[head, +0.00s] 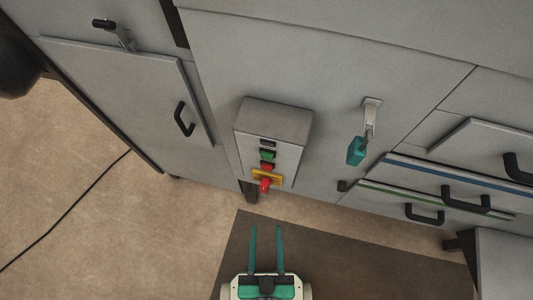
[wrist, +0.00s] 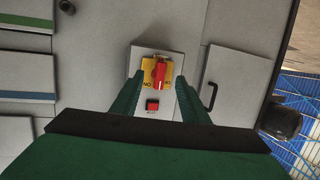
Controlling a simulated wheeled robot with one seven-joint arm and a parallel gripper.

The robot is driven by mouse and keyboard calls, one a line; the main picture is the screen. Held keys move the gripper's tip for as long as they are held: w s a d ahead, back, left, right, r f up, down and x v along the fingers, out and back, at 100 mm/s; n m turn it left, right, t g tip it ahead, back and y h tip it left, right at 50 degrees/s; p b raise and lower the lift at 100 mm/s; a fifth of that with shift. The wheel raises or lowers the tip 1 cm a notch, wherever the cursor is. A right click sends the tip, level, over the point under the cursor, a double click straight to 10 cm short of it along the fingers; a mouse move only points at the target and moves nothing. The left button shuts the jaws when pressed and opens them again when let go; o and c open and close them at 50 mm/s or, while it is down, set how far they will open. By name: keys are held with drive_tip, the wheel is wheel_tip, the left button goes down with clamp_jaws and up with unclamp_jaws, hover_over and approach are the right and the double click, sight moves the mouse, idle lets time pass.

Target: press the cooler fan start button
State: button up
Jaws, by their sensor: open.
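A grey control box (head: 272,140) is fixed to the front of the grey cabinet. Its face carries, from top to bottom, a small dark label, a green button (head: 267,155), a red button (head: 267,166) and a red rotary switch (head: 265,186) on a yellow plate. My gripper (head: 266,227) is open and empty, below the box in the head view and apart from it. In the wrist view, the red switch (wrist: 159,73) shows between the fingers, with the red button (wrist: 152,104) nearer my palm. The green button is not visible there. I cannot read which button starts the fan.
A teal padlock (head: 356,150) hangs from a hasp to the right of the box. A door with a black handle (head: 183,118) is on the left, and drawers with black handles (head: 425,214) are on the right. A dark mat (head: 340,255) and a black cable (head: 65,212) lie on the floor.

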drive_tip(key=shift+c, duration=0.3)
clamp_jaws()
idle(1.4)
